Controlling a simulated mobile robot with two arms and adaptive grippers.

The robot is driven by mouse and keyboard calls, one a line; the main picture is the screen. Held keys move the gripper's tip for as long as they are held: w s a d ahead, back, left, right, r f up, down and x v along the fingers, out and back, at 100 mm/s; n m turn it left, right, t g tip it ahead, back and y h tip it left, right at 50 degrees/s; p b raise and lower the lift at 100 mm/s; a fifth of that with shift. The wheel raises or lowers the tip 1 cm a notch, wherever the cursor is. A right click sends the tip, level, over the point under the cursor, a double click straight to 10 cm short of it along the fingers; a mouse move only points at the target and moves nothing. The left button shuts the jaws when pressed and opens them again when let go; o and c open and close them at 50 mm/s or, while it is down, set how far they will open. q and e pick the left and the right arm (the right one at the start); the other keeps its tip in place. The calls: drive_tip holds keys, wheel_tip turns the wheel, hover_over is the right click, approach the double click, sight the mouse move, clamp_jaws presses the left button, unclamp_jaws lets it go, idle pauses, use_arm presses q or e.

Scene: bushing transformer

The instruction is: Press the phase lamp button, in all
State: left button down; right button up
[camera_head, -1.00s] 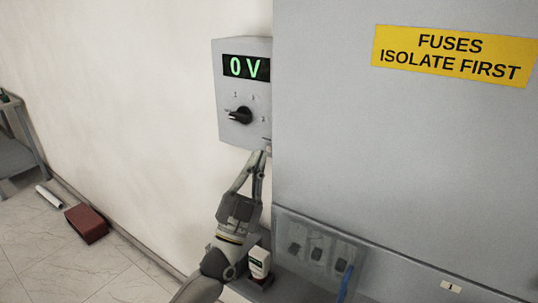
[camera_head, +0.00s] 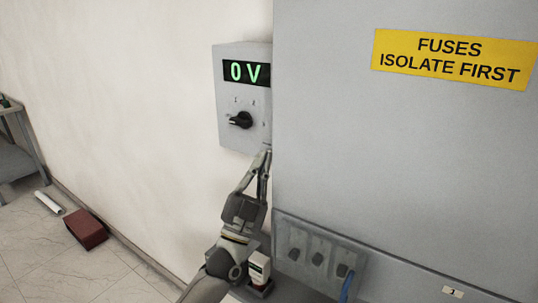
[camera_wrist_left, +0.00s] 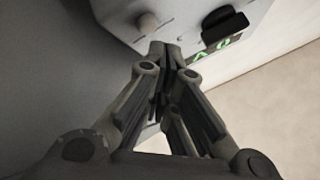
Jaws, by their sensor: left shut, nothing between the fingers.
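A grey meter panel (camera_head: 228,90) hangs on the wall beside the cabinet, with a green "0 V" display (camera_head: 246,72) and a black rotary knob (camera_head: 241,120). In the left wrist view, a pale round button (camera_wrist_left: 147,24) stands out from the panel face near the black knob (camera_wrist_left: 224,26). Whether it is the phase lamp button I cannot read. In the head view it is not visible. My left gripper (camera_head: 265,155) is shut and empty, its tips at the panel's lower right corner. In the wrist view the fingertips (camera_wrist_left: 165,48) appear close to the button; contact cannot be told.
A large grey cabinet (camera_head: 390,150) with a yellow fuse warning sign (camera_head: 454,58) stands right of the panel. Below are a fuse panel (camera_head: 296,238) and a small white device (camera_head: 259,266). A red-brown block (camera_head: 87,229) and white tube (camera_head: 49,203) lie on the floor.

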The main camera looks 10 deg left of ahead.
idle(0.4)
use_arm(q)
drive_tip(key=shift+w, duration=0.1)
drive_tip(key=shift+w+d, duration=0.15)
drive_tip(key=shift+w, duration=0.15)
idle(0.7)
drive_tip(key=shift+w+d+b, duration=0.1)
drive_tip(key=shift+w+b, duration=0.2)
drive_tip(key=shift+w, duration=0.1)
idle(0.4)
idle(0.5)
